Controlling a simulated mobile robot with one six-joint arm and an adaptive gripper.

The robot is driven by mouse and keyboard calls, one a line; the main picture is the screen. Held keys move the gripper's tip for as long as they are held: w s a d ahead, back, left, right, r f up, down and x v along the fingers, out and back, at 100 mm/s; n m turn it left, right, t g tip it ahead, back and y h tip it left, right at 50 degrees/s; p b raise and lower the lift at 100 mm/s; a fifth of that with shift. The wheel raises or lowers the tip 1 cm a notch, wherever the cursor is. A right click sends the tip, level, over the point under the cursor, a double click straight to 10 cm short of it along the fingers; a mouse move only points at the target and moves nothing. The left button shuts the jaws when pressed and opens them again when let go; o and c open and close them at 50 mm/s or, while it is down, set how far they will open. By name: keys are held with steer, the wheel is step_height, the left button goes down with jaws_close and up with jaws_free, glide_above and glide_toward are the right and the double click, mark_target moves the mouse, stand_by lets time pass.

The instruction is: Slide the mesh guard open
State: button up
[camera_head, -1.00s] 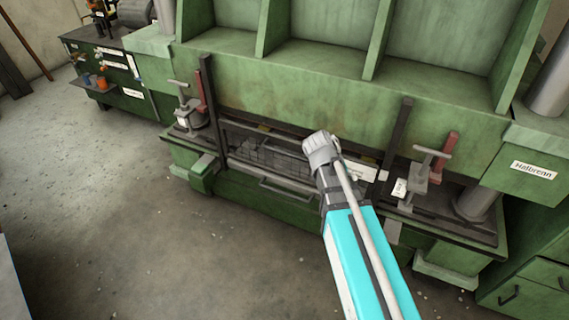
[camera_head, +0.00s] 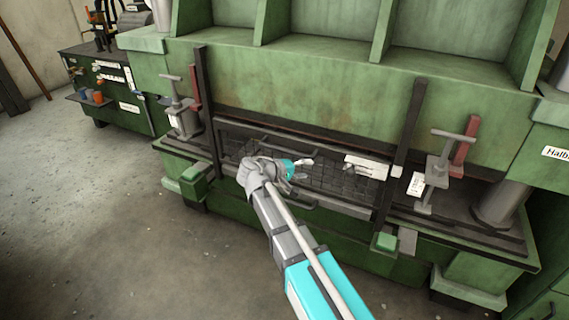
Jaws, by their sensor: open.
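The mesh guard (camera_head: 335,178) is a dark grid panel low in the front of the green machine, between two dark upright posts. A bar handle (camera_head: 335,207) runs along its lower edge, partly hidden by my arm. A white label (camera_head: 367,166) sits at its upper right. My gripper (camera_head: 303,164) is open, in front of the guard's left-centre part. It points to the right. My wrist and gripper hide part of the mesh and handle; I cannot tell whether they touch.
The left post (camera_head: 206,110) and right post (camera_head: 408,135) flank the guard. Clamps with T-handles stand on the left (camera_head: 177,105) and right (camera_head: 440,165). Green blocks (camera_head: 192,180) jut out at the front. The grey floor (camera_head: 130,240) at left is clear.

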mark_target(285, 151)
steer(key=w+a+f+n+t+h+b, duration=0.1)
steer(key=a+f+t+b, duration=0.1)
steer(key=a+b, duration=0.3)
steer(key=a+f+n+t+h+b, duration=0.1)
steer(key=a+t+b, duration=0.3)
steer(key=a, duration=0.7)
steer(key=shift+w+a+f+n+b, duration=0.25)
steer(key=shift+w+f+n+b, duration=0.15)
steer(key=shift+b, duration=0.8)
steer(key=x, duration=0.4)
steer(key=p+x, duration=0.1)
steer(key=x, duration=0.4)
steer(key=p+x, duration=0.1)
steer(key=x, duration=0.4)
steer(key=shift+a+r, duration=0.1)
steer(key=shift+r, duration=0.15)
jaws_close()
